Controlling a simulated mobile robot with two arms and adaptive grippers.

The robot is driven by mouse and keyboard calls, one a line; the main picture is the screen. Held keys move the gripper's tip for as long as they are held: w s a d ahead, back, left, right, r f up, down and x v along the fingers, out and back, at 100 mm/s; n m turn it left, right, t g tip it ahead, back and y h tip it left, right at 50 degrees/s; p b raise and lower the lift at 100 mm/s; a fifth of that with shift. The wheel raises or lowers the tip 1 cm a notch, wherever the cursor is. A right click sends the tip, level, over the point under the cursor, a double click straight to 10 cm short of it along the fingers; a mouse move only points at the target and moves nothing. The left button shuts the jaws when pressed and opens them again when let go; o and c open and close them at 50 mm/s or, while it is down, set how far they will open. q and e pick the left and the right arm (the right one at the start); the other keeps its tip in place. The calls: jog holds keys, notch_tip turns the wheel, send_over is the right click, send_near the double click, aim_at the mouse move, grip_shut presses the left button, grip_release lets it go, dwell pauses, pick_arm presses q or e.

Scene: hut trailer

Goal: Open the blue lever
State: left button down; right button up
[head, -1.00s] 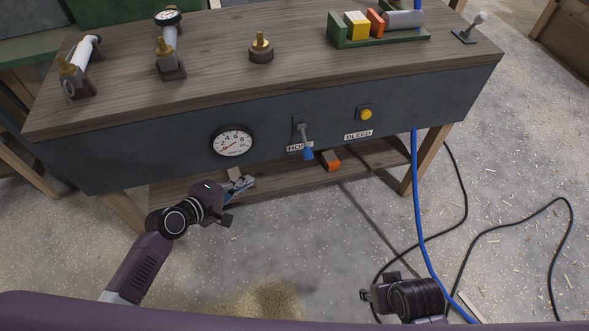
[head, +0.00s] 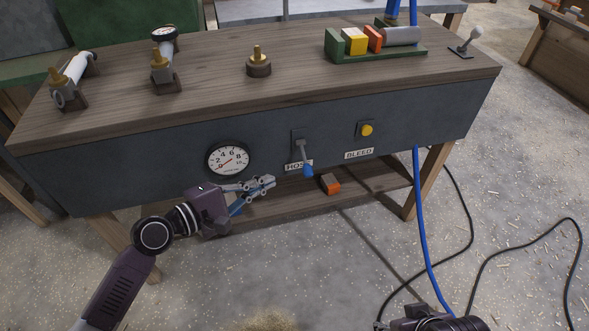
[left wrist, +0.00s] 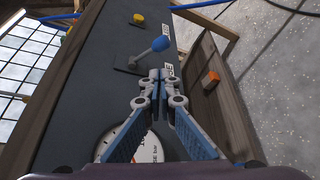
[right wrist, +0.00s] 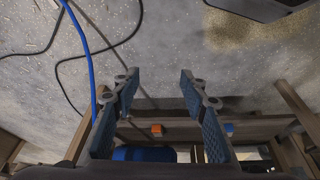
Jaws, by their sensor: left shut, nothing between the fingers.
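The blue-tipped lever (head: 307,168) hangs from a plate on the dark front panel (head: 120,172), above the HOSE label. Its grey stem points down and outward. It also shows in the left wrist view (left wrist: 160,44), beyond my fingertips. My left gripper (head: 272,182) is shut and empty, in front of the panel to the left of the lever and apart from it. In the left wrist view its fingertips (left wrist: 159,75) meet. My right gripper (right wrist: 157,78) is open and empty, low over the floor side; in the head view only part of my right arm shows at the bottom edge.
A pressure gauge (head: 228,160) sits left of the lever, and a yellow BLEED button (head: 366,129) sits right of it. An orange block (head: 331,184) lies on the lower shelf. A blue hose (head: 421,215) hangs at the right. The space before the lever is clear.

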aim_at(305, 162)
pick_arm(q)
jog(key=b+x, duration=0.1)
jog(key=x, duration=0.8)
jog(key=shift+w+d+b, duration=0.25)
jog(key=shift+d+b, duration=0.05)
pick_arm(e)
jog(key=w+a+r+t+y, duration=0.1)
jog(key=w+a+r+t, duration=0.2)
jog(key=w, duration=0.6)
jog(key=shift+w+r+t, duration=0.2)
jog(key=shift+r+t, duration=0.1)
jog(key=shift+t, duration=0.4)
pick_arm(q)
jog(key=shift+f, duration=0.1)
jog(key=shift+s+r+p, duration=0.1)
jog(key=shift+r+p, duration=0.1)
jog(key=shift+p, duration=0.9)
pick_arm(e)
jog(key=s+d+f+g, duration=0.1)
jog(key=s+g, duration=0.1)
jog(key=s, duration=0.3)
jog(key=s+d+f+g+h, duration=0.1)
jog(key=s+d+f+g, duration=0.1)
jog(key=s, duration=0.2)
jog(key=shift+s+f+g, duration=0.15)
jog(key=shift+s+g, duration=0.15)
jog(key=shift+s, duration=0.1)
